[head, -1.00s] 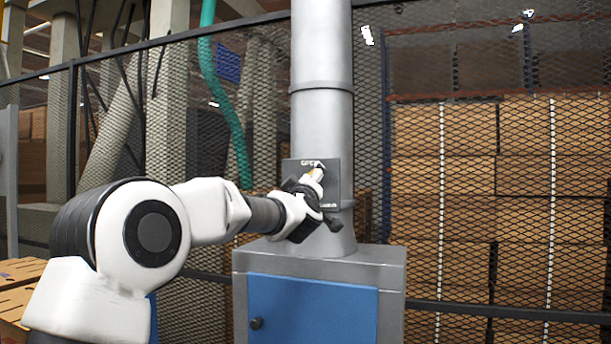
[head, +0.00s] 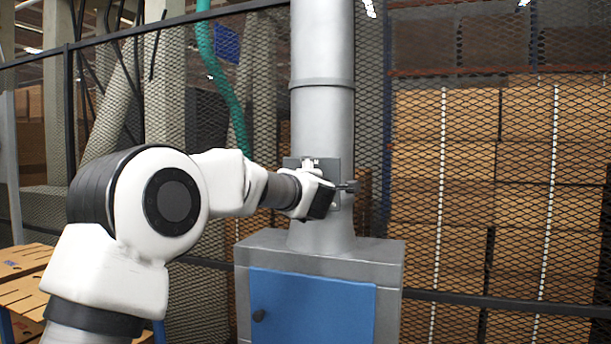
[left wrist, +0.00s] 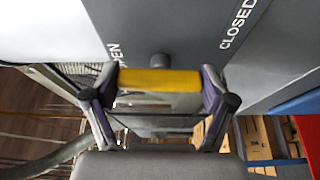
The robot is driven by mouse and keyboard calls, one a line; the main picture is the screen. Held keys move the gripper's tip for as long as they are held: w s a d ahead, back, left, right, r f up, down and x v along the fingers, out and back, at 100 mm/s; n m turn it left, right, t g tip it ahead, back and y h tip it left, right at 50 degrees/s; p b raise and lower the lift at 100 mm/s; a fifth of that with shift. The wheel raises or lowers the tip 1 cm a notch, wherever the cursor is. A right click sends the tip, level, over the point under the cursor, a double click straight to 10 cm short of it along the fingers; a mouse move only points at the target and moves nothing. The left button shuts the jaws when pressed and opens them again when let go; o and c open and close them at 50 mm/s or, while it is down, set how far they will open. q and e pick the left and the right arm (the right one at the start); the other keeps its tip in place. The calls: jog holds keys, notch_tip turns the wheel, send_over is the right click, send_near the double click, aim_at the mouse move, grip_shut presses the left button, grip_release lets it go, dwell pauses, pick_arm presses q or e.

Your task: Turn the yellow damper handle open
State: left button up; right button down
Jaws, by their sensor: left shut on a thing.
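The yellow damper handle (left wrist: 160,80) shows in the left wrist view as a short bar between the two fingers of my left gripper (left wrist: 160,88), which is shut on it. A grey round knob (left wrist: 160,60) is just behind the bar. The dark plate (left wrist: 190,30) carries "CLOSED" to the right and a partly covered word ending in "EN" to the left. In the head view the left gripper (head: 336,187) is in front of the plate (head: 327,165) on the grey duct (head: 322,120), and it hides the handle. My right gripper is not in view.
A grey cabinet with a blue door (head: 312,305) stands under the duct. A mesh fence (head: 375,110) runs behind it, with stacked cardboard boxes (head: 470,180) beyond. A wooden slatted surface (head: 20,265) is at the lower left.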

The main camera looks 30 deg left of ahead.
pick_arm(q)
jog(key=shift+n, duration=0.3)
jog(key=o, duration=1)
jog(key=shift+w, duration=0.1)
jog(key=v, duration=1.2)
jog(key=shift+w, duration=0.1)
